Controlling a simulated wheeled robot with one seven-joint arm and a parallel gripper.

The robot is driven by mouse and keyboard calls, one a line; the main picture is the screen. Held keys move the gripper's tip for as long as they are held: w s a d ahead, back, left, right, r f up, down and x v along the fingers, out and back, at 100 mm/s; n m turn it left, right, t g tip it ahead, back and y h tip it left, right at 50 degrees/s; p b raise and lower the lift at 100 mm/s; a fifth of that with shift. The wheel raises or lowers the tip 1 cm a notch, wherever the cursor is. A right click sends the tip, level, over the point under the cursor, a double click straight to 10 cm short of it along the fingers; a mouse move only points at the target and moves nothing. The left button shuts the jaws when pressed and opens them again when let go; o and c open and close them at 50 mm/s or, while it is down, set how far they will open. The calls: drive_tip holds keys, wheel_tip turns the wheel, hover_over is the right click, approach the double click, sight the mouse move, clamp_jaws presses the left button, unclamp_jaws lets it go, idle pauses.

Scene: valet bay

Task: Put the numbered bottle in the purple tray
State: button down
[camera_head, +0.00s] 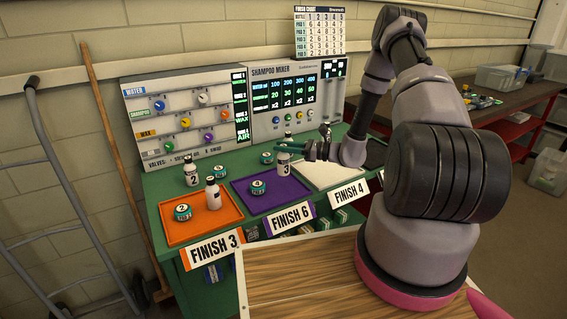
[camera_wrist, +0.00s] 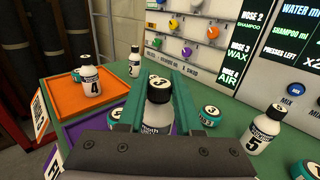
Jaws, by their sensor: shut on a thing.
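My gripper (camera_head: 306,150) is shut on a white bottle (camera_head: 284,163) with a black cap and the number 3. The bottle is upright at the back right part of the purple tray (camera_head: 242,199); I cannot tell whether it touches the tray. In the wrist view the fingers (camera_wrist: 158,82) close around the bottle (camera_wrist: 157,116), with a 3 on its cap. A round tin (camera_head: 257,187) marked 4 sits in the purple tray. The purple tray also shows in the wrist view (camera_wrist: 84,132), partly hidden by the gripper.
The orange tray (camera_head: 228,211) at left holds a tin (camera_head: 183,212) and a white bottle (camera_head: 213,194). Another bottle (camera_head: 192,171) stands near its back edge. A white tray (camera_head: 322,172) is at right. Bottle 5 (camera_wrist: 262,131) and a tin (camera_wrist: 209,116) stand on the green bench before the mixer panels.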

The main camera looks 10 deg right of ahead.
sight(283, 157)
drive_tip(key=shift+f, duration=2.15)
drive_tip(key=shift+f, duration=0.1)
drive_tip(key=c, duration=0.6)
unclamp_jaws()
